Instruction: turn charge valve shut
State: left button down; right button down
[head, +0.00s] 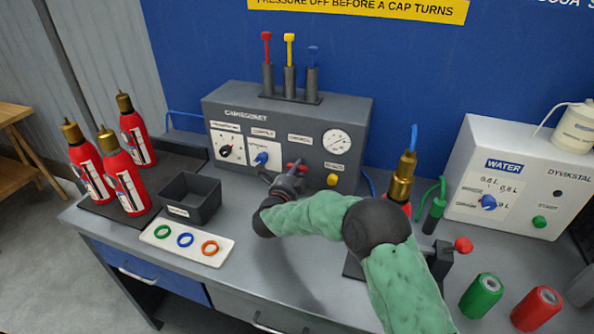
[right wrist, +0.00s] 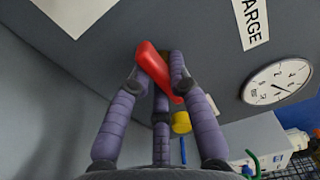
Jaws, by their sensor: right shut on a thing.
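The charge valve has a red lever handle (right wrist: 152,68) on the front of the grey cabinet (head: 237,105). In the right wrist view the handle slants from upper left to lower right. My right gripper (right wrist: 160,80) is shut on this handle, with fingers on both sides of it. In the head view the gripper (head: 292,175) reaches the cabinet front, and only a bit of the red handle (head: 299,164) shows past it. Part of the CHARGE label (right wrist: 251,20) shows in the wrist view. My left gripper is not in view.
A gauge (head: 337,142) and a yellow button (head: 332,180) sit right of the valve. A black knob (head: 225,150) and a blue knob (head: 262,158) are left of it. Red extinguishers (head: 133,135), a black bin (head: 190,198) and a ring tray (head: 160,236) stand left.

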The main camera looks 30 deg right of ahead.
jog(key=c, duration=1.1)
grip_release()
jog(key=shift+c, duration=0.2)
jog(key=v, duration=1.2)
jog(key=shift+s, duration=0.1)
jog(key=shift+f, duration=0.15)
